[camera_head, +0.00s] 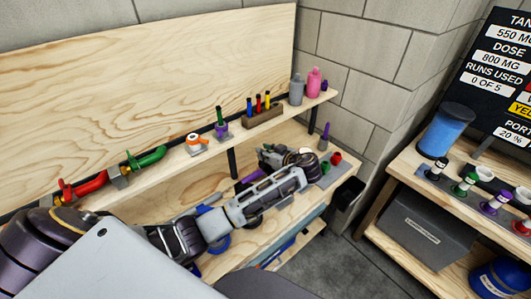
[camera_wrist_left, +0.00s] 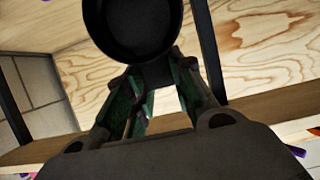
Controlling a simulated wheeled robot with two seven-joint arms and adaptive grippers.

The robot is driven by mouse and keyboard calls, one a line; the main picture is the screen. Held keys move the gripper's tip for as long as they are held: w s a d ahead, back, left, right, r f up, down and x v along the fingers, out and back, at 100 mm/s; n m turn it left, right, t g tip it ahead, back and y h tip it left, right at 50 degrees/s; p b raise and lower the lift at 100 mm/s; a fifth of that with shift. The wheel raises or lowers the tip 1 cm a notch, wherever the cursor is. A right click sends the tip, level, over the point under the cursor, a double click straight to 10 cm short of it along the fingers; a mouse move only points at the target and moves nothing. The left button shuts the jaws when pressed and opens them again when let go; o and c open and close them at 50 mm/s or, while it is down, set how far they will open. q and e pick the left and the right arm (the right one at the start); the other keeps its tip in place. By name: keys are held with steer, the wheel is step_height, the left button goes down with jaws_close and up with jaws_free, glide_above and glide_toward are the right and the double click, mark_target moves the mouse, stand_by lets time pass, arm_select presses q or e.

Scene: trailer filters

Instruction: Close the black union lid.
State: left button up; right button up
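In the head view my left arm reaches in from the left along the bench. My left gripper (camera_head: 290,160) is at its far end, over the right part of the bench below the upper shelf. In the left wrist view a black, round, cup-like part (camera_wrist_left: 140,35), which may be the black union lid, is at the fingers of the gripper (camera_wrist_left: 152,85). It covers the fingertips, so I cannot tell whether they grip it or only stand beside it. In the head view the arm and gripper hide the union. My right gripper is not in view.
Green and red parts (camera_head: 335,158) stand on a grey plate just right of the gripper. The upper shelf (camera_head: 175,165) carries a pen block (camera_head: 263,117) and bottles. A right-hand rack holds a blue cylinder (camera_head: 445,130), several coloured fittings and a grey bin (camera_head: 425,232).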

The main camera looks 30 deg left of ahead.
arm_select(q)
jaws_close()
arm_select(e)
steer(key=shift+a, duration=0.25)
arm_select(q)
steer(key=shift+s+d, duration=0.15)
steer(key=shift+d, duration=0.2)
steer(key=shift+s+d, duration=0.2)
steer(key=shift+d, duration=0.35)
steer(key=d+b, duration=0.1)
steer(key=s+d+b, duration=0.1)
steer(key=d, duration=0.1)
steer(key=s+d, duration=0.1)
steer(key=d, duration=0.1)
steer(key=shift+s+d+f+b, duration=0.2)
steer(key=shift+f+b, duration=0.1)
steer(key=shift+b, duration=0.1)
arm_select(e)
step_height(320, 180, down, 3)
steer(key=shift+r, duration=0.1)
